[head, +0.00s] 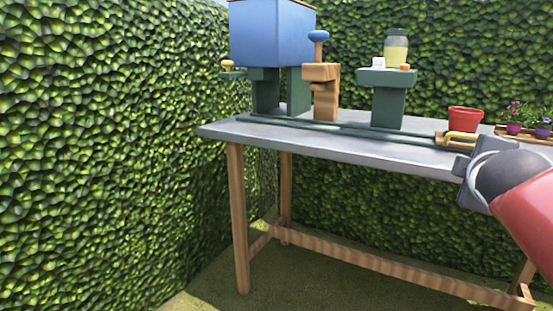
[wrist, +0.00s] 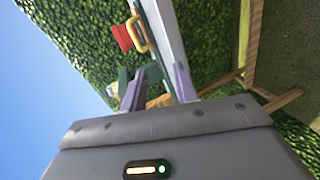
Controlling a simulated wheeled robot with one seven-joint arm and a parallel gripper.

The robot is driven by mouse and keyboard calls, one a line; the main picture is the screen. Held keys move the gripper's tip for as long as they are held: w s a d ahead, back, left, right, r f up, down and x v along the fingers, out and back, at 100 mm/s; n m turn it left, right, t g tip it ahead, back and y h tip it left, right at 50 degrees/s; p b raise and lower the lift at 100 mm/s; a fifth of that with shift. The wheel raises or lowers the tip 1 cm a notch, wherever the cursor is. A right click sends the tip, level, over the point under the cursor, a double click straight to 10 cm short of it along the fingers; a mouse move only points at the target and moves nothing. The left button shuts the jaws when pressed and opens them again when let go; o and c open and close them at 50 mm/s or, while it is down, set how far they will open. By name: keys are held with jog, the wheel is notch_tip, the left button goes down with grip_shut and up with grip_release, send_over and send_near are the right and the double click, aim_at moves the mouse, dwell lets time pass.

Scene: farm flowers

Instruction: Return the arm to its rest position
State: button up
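My red arm (head: 520,195) reaches in from the right edge in the head view. My gripper (head: 461,157) is at its end, in front of the table's front edge as the head view shows it, partly hidden by my own wrist. In the wrist view its two purple-grey fingers (wrist: 158,88) stand apart with nothing held between them. The table edge and green pedestal show beyond the fingers.
The grey table (head: 230,130) carries a blue box (head: 270,38), a wooden block (head: 321,98), a green pedestal (head: 388,103) with a jar (head: 396,50), a yellow handle (head: 462,137), a red pot (head: 465,119) and potted flowers (head: 514,128). Hedges (head: 100,150) stand left and behind.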

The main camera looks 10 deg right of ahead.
jog(key=s+a+f+m+g+y+p, duration=0.3)
jog(key=s+a+f, duration=0.3)
jog(key=a+f, duration=0.3)
jog(key=s+a+f+m+g+y+p, duration=0.3)
jog(key=a+f, duration=0.6)
jog(key=a, duration=0.7)
jog(key=s+m+y, duration=0.2)
jog(key=s+m, duration=0.1)
jog(key=shift+s+m+g, duration=0.3)
